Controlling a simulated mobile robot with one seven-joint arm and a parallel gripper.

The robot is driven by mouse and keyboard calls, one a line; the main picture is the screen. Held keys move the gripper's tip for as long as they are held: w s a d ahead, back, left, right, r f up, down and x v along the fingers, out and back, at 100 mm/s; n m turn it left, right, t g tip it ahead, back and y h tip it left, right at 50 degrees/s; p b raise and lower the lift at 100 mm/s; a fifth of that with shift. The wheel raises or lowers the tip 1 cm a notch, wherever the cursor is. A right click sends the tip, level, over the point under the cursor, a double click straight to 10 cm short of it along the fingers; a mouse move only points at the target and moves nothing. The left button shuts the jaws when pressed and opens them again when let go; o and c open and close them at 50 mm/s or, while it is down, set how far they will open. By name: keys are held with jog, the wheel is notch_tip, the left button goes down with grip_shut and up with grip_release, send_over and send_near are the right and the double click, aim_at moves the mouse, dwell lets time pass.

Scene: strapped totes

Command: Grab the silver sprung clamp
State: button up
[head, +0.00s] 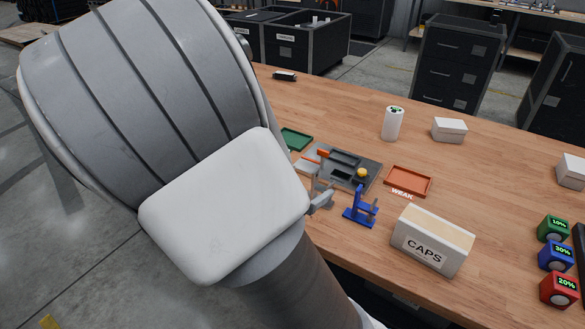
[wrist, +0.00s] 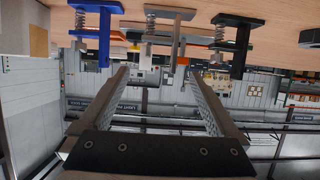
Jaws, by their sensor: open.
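The silver sprung clamp (wrist: 178,14) shows at the top middle of the wrist view, which looks upside down with the wooden table above. It has a coil spring and a thin upright bar. My gripper (wrist: 158,76) is open and empty, its two fingers apart and pointing towards the clamp, with a gap left before it. In the head view my arm hides most of this spot; small grey parts beside the wrist cannot be told apart clearly. A blue clamp (head: 360,207) stands to the right there and on the left in the wrist view (wrist: 95,8).
A dark sprung clamp (wrist: 233,32) stands to the right in the wrist view. A grey organiser (head: 352,180), an orange-red tray (head: 408,183), a green tray (head: 296,139) and a CAPS box (head: 432,240) are nearby. A white cylinder (head: 392,124) stands farther back. The far table is mostly clear.

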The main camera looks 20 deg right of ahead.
aim_at(320, 188)
jog(key=b+x, duration=0.2)
jog(key=x, duration=0.4)
jog(key=shift+w+d+f, duration=0.1)
jog(key=shift+w+f, duration=0.05)
jog(key=shift+f, duration=0.1)
jog(key=b+x, duration=0.1)
jog(key=x, duration=0.1)
jog(key=f+b+x, duration=0.1)
jog(key=b+x, duration=0.1)
jog(key=shift+d, duration=0.15)
jog(key=shift+w+d, duration=0.2)
jog(key=shift+w, duration=0.05)
jog(key=shift+c, duration=0.2)
grip_shut()
